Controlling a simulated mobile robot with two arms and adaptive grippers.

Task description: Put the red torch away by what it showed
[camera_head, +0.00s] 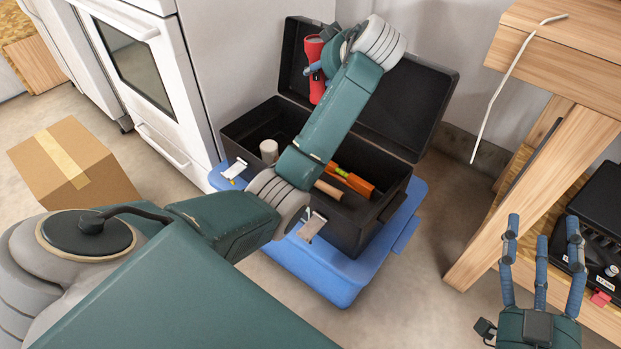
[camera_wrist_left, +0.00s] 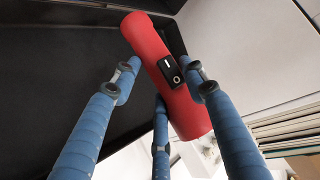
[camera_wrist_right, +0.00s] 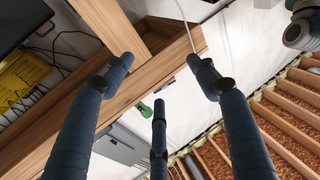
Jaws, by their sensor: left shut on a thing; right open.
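The red torch (camera_head: 315,70) is held upright above the back left of the open black toolbox (camera_head: 338,222). My left gripper (camera_head: 322,68) is shut on it. In the left wrist view the torch (camera_wrist_left: 150,50) sits tilted between the blue fingers (camera_wrist_left: 160,90), with a black rocker switch (camera_wrist_left: 170,72) on its side. Its lens and any light cannot be made out. My right gripper (camera_head: 541,235) is open and empty at the lower right; its spread fingers also show in the right wrist view (camera_wrist_right: 160,85).
The toolbox stands on a blue lidded bin (camera_head: 335,277) and holds a white cylinder (camera_head: 269,150), an orange tool (camera_head: 352,181) and a wooden handle (camera_head: 328,189). Its lid (camera_head: 425,100) leans open behind. A cardboard box (camera_head: 75,165) lies left; a wooden workbench (camera_head: 560,60) stands right.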

